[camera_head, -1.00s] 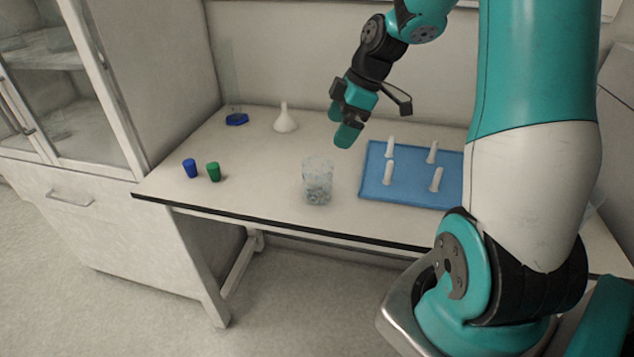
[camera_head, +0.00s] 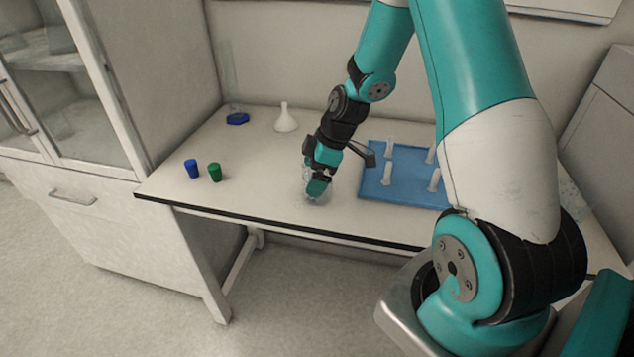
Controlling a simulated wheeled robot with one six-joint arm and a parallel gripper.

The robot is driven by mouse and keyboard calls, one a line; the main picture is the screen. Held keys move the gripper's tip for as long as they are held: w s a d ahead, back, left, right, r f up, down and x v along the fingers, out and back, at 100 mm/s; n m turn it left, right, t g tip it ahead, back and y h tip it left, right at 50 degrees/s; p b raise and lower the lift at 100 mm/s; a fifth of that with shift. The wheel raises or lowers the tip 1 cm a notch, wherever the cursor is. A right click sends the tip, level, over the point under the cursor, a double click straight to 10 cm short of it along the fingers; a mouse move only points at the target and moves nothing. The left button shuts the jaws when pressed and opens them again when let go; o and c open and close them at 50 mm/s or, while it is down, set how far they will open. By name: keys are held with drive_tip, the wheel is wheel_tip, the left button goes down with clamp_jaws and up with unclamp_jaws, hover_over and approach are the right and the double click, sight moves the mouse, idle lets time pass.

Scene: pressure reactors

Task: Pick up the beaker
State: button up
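The clear glass beaker (camera_head: 307,184) stands on the table near its front edge, left of the blue rack. My gripper (camera_head: 318,187) points down at it, with its teal fingers overlapping the beaker in this view. The fingers and arm hide much of the glass; only its left edge and base show faintly. I cannot tell whether the fingers are inside the beaker, around it or just in front of it, or whether they touch it. The gap between the fingers is not visible.
A blue rack (camera_head: 375,191) with several white pegs is right of the gripper. A blue stopper (camera_head: 191,168) and a green stopper (camera_head: 215,172) stand at left.

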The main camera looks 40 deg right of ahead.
drive_tip(key=c, duration=1)
drive_tip(key=shift+r, duration=0.1)
